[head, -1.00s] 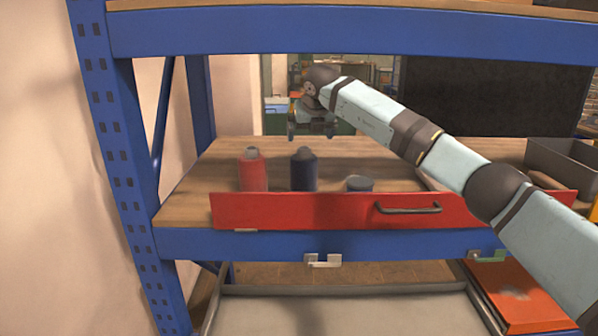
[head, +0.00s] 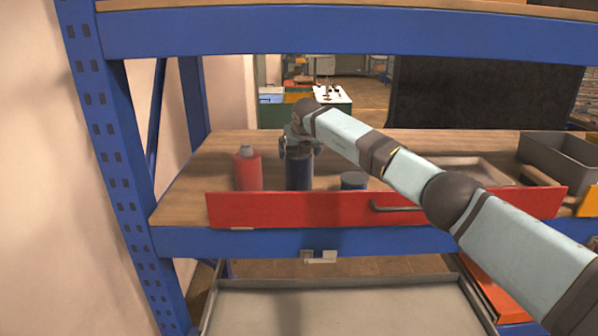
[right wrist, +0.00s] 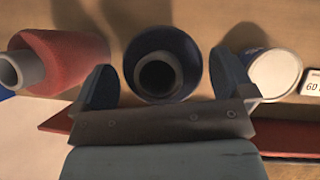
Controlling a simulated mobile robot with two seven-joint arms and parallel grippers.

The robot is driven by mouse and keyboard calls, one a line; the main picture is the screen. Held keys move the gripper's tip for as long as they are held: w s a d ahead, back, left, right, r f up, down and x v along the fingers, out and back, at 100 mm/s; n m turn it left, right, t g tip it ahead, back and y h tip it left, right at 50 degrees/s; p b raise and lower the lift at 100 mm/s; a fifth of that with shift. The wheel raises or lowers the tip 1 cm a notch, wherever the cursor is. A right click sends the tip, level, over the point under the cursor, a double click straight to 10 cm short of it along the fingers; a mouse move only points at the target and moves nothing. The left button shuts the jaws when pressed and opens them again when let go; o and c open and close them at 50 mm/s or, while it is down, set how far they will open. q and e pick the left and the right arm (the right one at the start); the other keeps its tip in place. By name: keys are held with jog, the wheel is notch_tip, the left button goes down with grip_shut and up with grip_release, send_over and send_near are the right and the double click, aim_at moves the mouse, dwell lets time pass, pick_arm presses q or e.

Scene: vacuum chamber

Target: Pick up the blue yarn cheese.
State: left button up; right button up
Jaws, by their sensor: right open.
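The blue yarn cheese (head: 299,172) stands upright on the wooden shelf, behind the red front panel, between a red yarn cone and a low blue can. Its top is hidden by my right gripper (head: 298,149) in the head view. In the right wrist view I look down on the blue yarn cheese (right wrist: 160,66) and its grey core. My right gripper (right wrist: 162,88) is open, with one finger on either side of the near part of the yarn; I cannot tell whether they touch it. My left gripper is not in view.
The red yarn cone (head: 248,170) stands close on the left and the blue can (head: 353,181) on the right. The red panel (head: 290,209) with its handle runs along the front edge. A grey bin (head: 560,155) stands at the right. The blue upper beam (head: 340,32) crosses above.

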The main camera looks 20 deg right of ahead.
jog(key=shift+w+f, duration=0.3)
jog(key=shift+f, duration=0.15)
jog(key=c, duration=1)
jog(key=shift+c, duration=0.6)
jog(key=shift+d+r, duration=0.1)
jog(key=shift+r, duration=0.1)
